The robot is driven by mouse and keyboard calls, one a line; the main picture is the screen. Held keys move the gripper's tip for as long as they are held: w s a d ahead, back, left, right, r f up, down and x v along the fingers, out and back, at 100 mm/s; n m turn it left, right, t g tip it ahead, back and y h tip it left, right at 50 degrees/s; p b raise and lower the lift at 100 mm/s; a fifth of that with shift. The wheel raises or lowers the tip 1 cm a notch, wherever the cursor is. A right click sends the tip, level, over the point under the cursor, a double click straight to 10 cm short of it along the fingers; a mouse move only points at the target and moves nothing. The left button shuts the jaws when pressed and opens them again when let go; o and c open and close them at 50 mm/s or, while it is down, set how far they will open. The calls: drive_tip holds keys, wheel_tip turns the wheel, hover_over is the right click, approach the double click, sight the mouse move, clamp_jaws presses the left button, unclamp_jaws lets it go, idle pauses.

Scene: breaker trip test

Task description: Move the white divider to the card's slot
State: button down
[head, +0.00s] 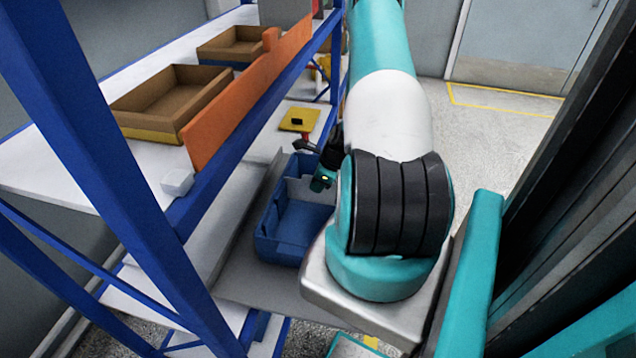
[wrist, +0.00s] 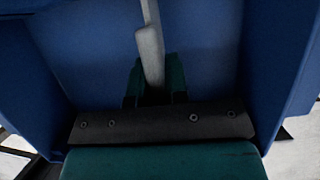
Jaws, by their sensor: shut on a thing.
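The white divider (wrist: 150,52) shows in the wrist view as a pale upright strip, seen nearly edge-on. My gripper (wrist: 154,84) is shut on its near end, with a dark green finger on each side. Blue walls of the bin surround it in that view. In the head view my gripper (head: 323,178) is at the upper right part of the blue bin (head: 282,249), partly hidden by my arm. No card in a slot can be made out; the far end of the divider is cut off in the wrist view.
A yellow square piece with a black mark (head: 300,119) is behind the bin. Brown trays (head: 165,133) stand on the white shelf behind an orange board (head: 243,98). A small white block (head: 177,182) is by the shelf edge. A blue post (head: 95,150) stands at the left.

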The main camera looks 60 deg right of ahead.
drive_tip(key=shift+f+b, duration=0.5)
drive_tip(key=shift+f, duration=0.3)
drive_tip(key=c, duration=1.1)
unclamp_jaws()
drive_tip(key=shift+o, duration=0.2)
drive_tip(key=shift+r, duration=0.1)
drive_tip(key=v, duration=1.7)
drive_tip(key=shift+r, duration=0.15)
drive_tip(key=shift+s, duration=0.1)
